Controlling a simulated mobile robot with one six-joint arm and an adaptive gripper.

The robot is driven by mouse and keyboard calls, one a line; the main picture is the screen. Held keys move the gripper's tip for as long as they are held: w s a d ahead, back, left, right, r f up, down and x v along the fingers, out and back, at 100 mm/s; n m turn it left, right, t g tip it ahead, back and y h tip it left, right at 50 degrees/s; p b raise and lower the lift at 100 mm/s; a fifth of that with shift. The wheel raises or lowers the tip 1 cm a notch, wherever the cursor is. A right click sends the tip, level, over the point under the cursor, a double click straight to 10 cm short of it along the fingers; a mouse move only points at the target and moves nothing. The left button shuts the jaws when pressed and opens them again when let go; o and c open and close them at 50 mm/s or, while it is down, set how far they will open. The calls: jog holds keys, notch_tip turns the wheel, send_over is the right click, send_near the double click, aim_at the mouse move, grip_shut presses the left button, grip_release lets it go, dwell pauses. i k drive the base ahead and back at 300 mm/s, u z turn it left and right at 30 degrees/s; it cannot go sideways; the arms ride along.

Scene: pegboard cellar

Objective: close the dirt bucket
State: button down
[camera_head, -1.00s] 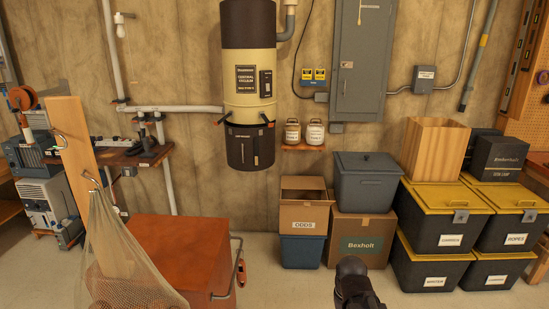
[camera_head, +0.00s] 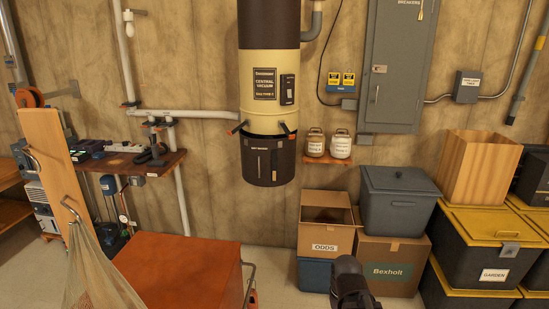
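The dirt bucket (camera_head: 270,163) is the dark lower part of the central vacuum (camera_head: 268,85), which hangs on the wall. A narrow dark gap shows between the bucket's rim and the cream body above, and the rim looks slightly uneven. A latch with a reddish tip sticks out at the left (camera_head: 237,128) and another at the right (camera_head: 285,128). A dark end part of my arm, seemingly my gripper (camera_head: 348,272), shows at the bottom, below and right of the bucket and well apart from it. Its fingers cannot be made out.
An orange-red cabinet (camera_head: 180,270) stands below and left of the bucket. A post with a hanging net (camera_head: 95,275) is at the left front. Cartons (camera_head: 325,228) and a grey lidded tub (camera_head: 398,198) stand at the right. A small shelf with two jars (camera_head: 328,147) is beside the bucket.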

aim_at(268, 160)
jog(key=u, duration=0.2)
jog(key=i, duration=1.45)
jog(key=u, duration=0.15)
